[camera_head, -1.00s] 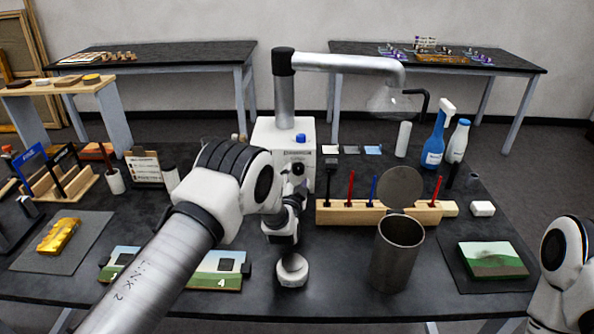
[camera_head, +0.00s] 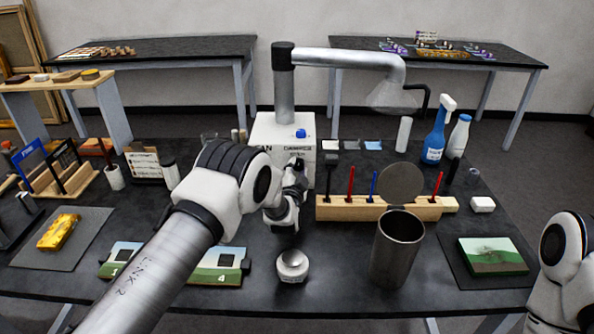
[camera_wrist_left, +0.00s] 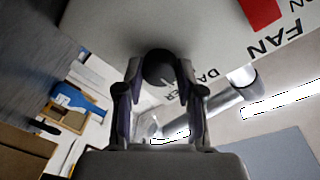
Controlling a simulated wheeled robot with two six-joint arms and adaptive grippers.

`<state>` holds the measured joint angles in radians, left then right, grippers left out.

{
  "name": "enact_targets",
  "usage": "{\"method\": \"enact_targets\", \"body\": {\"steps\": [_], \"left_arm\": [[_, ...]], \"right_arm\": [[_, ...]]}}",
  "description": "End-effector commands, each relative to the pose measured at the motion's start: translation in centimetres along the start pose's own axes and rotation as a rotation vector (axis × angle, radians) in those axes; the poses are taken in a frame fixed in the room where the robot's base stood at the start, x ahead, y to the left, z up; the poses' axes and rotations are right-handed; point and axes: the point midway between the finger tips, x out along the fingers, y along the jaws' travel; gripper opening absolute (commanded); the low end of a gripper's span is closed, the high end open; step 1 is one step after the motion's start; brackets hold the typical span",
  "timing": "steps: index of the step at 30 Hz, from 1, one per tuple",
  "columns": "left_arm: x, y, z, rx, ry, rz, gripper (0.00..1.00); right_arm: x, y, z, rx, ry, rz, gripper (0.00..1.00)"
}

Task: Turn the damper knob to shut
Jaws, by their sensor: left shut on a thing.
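The white extractor box (camera_head: 268,132) stands at the back middle of the table, with FAN and DAMPER lettering on it. The black round damper knob (camera_wrist_left: 160,66) is on the box's face in the left wrist view. My left gripper (camera_wrist_left: 159,80) has a finger on each side of the knob and is shut on it. In the head view my left gripper (camera_head: 299,166) is against the box's front below the DAMPER label and hides most of the knob. The knob's exact setting cannot be read. My right arm shows at the right edge, its gripper out of view.
A red part (camera_wrist_left: 261,10) is beside the FAN lettering. A metal duct (camera_head: 345,62) rises from the box. A wooden tool rack (camera_head: 340,210), a metal canister (camera_head: 398,250) and a small white-topped pot (camera_head: 292,266) stand nearby. Painted panels (camera_head: 218,266) lie under my left arm.

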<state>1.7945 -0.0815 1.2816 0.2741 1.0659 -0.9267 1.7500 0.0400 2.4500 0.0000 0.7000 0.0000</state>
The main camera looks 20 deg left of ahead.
Motion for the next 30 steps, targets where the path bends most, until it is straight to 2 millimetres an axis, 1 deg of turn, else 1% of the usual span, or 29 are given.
{"method": "enact_targets", "body": {"steps": [5,11,21,30], "left_arm": [[0.1,0.0,0.1,0.068,-0.005,0.003,0.03],[0.1,0.1,0.1,0.208,-0.016,0.015,0.03],[0.1,-0.1,-0.1,0.522,-0.043,0.041,0.03],[0.1,-0.2,-0.3,0.804,-0.068,0.064,0.03]], "right_arm": [[0.8,0.0,0.0,0.0,0.0,0.0,0.4],[2.1,0.0,0.0,0.0,0.0,0.0,0.4],[4.0,0.0,0.0,0.0,0.0,0.0,0.4],[5.1,0.0,0.0,0.0,0.0,0.0,0.4]]}}
